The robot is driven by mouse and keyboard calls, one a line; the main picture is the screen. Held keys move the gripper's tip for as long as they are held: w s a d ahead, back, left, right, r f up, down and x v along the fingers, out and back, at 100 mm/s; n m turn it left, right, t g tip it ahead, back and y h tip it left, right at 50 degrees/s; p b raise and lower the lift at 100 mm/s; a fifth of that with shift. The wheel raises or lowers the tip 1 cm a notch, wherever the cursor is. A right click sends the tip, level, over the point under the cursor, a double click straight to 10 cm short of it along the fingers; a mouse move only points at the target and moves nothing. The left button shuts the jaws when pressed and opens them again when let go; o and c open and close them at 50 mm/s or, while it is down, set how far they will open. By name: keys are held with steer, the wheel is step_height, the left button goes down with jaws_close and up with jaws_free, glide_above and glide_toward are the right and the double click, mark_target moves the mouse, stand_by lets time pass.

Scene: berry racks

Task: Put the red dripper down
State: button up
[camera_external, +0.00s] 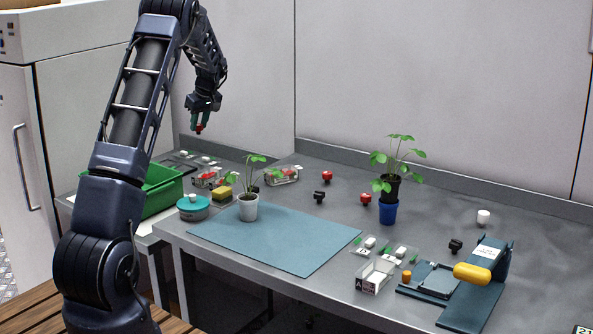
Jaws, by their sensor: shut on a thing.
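My gripper (199,119) is high above the back left part of the bench, pointing down. It is shut on a small red dripper (199,129), whose lower end shows below the fingertips. The dripper hangs in the air, apart from the things under it. Two other red drippers stand on the grey bench: one (327,176) near the middle back and one (366,198) beside the blue pot. The fingers are small in this view, so their exact hold is hard to see.
A green crate (160,200) is at left. Clear punnets (283,177), a white-potted plant (247,207) and a teal round tin (192,208) stand near the blue mat (280,241). A plant in a blue pot (388,212) is at right. The mat's middle is clear.

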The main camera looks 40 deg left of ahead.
steer(key=s+a+f+n+g+h, duration=0.15)
steer(key=a+n+g, duration=0.25)
steer(key=a+n, duration=0.8)
steer(key=f, duration=0.6)
steer(key=a+f+m, duration=0.1)
steer(key=f, duration=0.6)
steer(key=f+m, duration=0.1)
steer(key=f, duration=0.5)
steer(key=shift+s+a+f+y, duration=0.25)
steer(key=shift+a+f, duration=0.15)
steer(key=o, duration=0.9)
steer(key=shift+f, duration=0.1)
steer(key=shift+o, duration=0.2)
